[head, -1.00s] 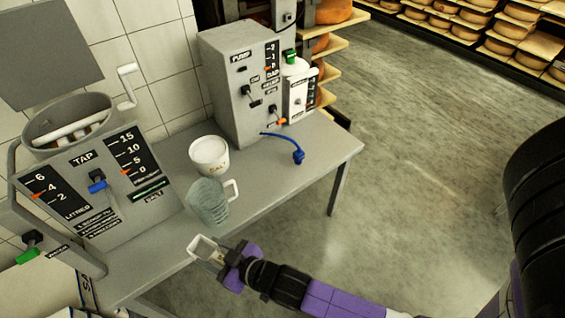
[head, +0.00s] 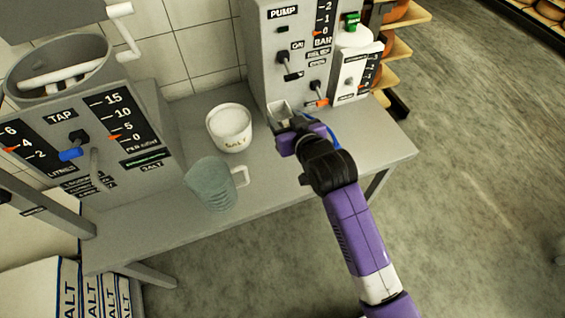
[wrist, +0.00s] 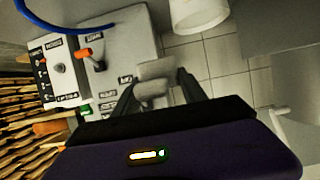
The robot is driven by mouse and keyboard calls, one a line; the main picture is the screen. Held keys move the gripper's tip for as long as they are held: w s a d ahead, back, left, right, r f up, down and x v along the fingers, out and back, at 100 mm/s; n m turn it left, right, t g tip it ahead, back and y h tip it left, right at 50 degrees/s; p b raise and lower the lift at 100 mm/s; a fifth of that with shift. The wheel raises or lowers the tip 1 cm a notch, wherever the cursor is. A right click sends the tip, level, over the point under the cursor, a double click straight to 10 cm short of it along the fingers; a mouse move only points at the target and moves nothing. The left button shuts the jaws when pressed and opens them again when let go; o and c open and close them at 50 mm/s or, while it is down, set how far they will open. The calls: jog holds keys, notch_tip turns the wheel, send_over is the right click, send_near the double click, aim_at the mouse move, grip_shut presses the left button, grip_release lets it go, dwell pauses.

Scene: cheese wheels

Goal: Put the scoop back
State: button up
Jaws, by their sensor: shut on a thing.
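My gripper (head: 291,126) is shut on the small pale scoop (head: 279,112) and holds it above the table, in front of the pump unit. In the wrist view the scoop (wrist: 156,80) sits between the two dark fingers of my gripper (wrist: 160,92). The white salt tub (head: 229,130) stands on the table to the left of the scoop. In the wrist view a white tub (wrist: 197,12), cut by the top edge, is apart from the scoop.
A clear jug (head: 211,184) with a white handle stands in front of the tub. The pump unit (head: 275,50) stands behind my gripper, with a white bottle (head: 354,40) beside it. The tap machine (head: 140,150) is at left. The table's (head: 375,150) right end is bare.

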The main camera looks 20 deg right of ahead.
aim_at(283, 168)
jog(key=f, duration=0.9)
jog(key=f+b, duration=0.1)
jog(key=f, duration=0.9)
jog(key=shift+a+f, duration=0.2)
jog(key=shift+f, duration=0.05)
jog(key=shift+b, duration=0.3)
jog(key=shift+f, duration=0.15)
jog(key=o, duration=1.3)
jog(key=shift+o, duration=0.2)
jog(key=shift+r, duration=0.25)
jog(key=p+v, duration=0.1)
jog(key=v, duration=1.1)
